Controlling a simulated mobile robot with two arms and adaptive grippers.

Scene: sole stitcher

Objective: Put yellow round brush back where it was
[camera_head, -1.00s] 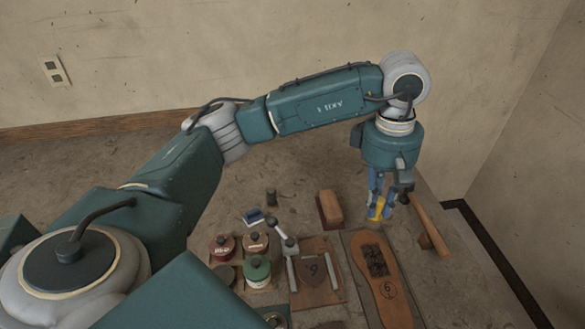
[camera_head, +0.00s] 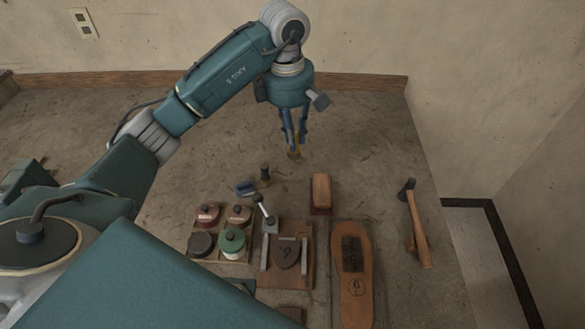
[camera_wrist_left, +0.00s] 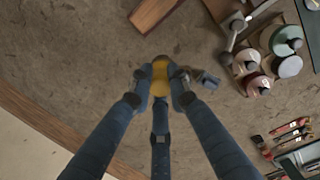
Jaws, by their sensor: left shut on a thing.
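My left gripper (camera_head: 294,146) is shut on the yellow round brush (camera_wrist_left: 160,72), with its three blue fingers around it in the left wrist view. In the head view, the brush (camera_head: 294,154) shows only as a small yellowish bit at the fingertips, mostly hidden by the fingers. My right gripper is not in view.
Several round tins (camera_head: 232,241), a clamp board (camera_head: 288,278), a shoe sole (camera_head: 353,290) and a hammer (camera_head: 417,230) lie in front.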

